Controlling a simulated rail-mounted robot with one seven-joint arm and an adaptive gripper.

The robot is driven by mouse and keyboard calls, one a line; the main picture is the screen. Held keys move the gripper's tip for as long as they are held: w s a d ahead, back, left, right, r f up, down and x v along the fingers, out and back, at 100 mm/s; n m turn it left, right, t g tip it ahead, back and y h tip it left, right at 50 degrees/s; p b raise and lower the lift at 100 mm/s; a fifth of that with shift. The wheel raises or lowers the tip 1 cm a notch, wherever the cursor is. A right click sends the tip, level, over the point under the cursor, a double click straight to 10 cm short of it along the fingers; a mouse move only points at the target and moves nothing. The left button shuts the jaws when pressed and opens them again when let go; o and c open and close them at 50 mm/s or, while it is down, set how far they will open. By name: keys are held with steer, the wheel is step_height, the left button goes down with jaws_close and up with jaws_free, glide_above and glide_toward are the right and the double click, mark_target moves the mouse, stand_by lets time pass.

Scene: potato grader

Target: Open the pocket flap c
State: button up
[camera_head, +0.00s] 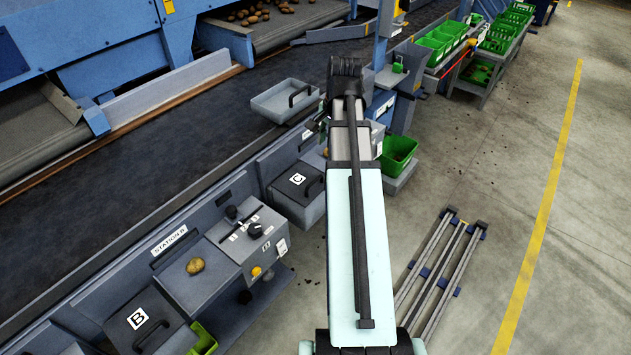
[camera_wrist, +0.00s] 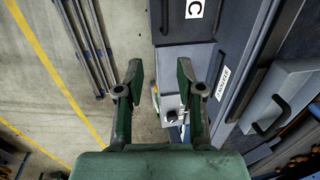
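Pocket flap C (camera_head: 284,188) is a grey panel with a white "C" label and a black handle (camera_head: 315,188), low beside the conveyor and left of my arm. It looks closed. In the wrist view, its "C" label (camera_wrist: 194,9) is at the top edge, beyond my fingertips. My gripper (camera_wrist: 157,78) is open and empty, with floor and a small grey box with a knob between the fingers. It is apart from the flap. In the head view my arm mostly hides the gripper.
Flap B (camera_head: 140,322) and a knobbed control box (camera_head: 246,236) are nearer. A green bin (camera_head: 398,152) is right of my arm. Metal rails (camera_head: 440,265) lie on open floor.

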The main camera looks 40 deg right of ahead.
mark_target(317, 178)
steer(key=w+f+p, duration=0.1)
steer(key=f, duration=0.4)
steer(key=w+f+p, duration=0.1)
steer(key=f, duration=0.4)
steer(key=w+a+f, duration=0.1)
steer(key=f, duration=0.4)
steer(key=shift+w+f+p, duration=0.1)
steer(key=shift+f+p, duration=0.1)
steer(key=shift+p, duration=0.2)
jaws_close()
